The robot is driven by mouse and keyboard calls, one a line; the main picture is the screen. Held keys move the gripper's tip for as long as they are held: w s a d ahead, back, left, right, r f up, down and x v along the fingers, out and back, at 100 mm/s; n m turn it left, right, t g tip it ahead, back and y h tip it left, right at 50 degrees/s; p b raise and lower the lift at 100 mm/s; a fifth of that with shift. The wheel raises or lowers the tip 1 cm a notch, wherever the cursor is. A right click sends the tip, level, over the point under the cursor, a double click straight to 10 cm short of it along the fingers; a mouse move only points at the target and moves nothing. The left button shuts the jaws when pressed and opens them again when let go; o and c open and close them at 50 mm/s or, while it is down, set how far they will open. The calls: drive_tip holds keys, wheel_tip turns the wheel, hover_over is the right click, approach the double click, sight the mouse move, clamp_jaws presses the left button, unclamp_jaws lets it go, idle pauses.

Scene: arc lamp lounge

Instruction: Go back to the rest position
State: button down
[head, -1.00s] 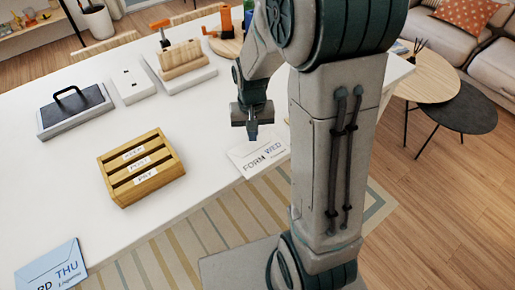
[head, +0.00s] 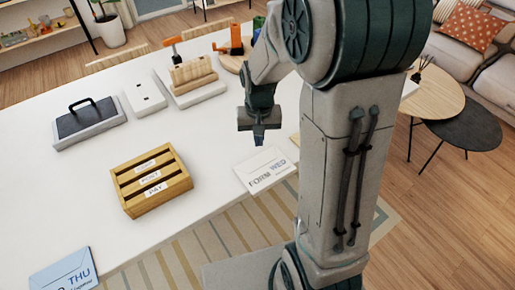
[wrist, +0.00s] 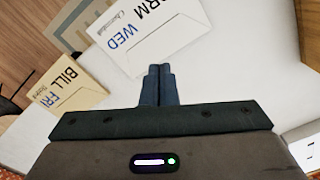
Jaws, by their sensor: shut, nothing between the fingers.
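My gripper (head: 259,141) is shut and empty, pointing down above the white table (head: 215,150) near its front edge. In the wrist view its two fingers (wrist: 158,84) are together. A white envelope marked FORM WED (head: 266,172) lies flat on the table just below and in front of the gripper. It also shows in the wrist view (wrist: 165,45), beyond the fingertips. A tan envelope marked BILL FRI (wrist: 68,88) lies to its left there; in the head view my arm hides most of it.
A wooden sorter with labelled slots (head: 150,181) stands left of the gripper. A blue envelope marked THU (head: 65,272) lies at the front left. A grey block with a black handle (head: 88,122), a white plate (head: 145,98) and a wooden rack (head: 193,73) stand farther back.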

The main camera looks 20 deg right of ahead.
drive_tip(key=s+r+n+t, duration=0.2)
drive_tip(key=s+r+t, duration=0.1)
drive_tip(key=s+r, duration=1)
drive_tip(key=shift+s+r+t, duration=0.25)
drive_tip(key=shift+s+t, duration=0.15)
drive_tip(key=shift+s, duration=0.25)
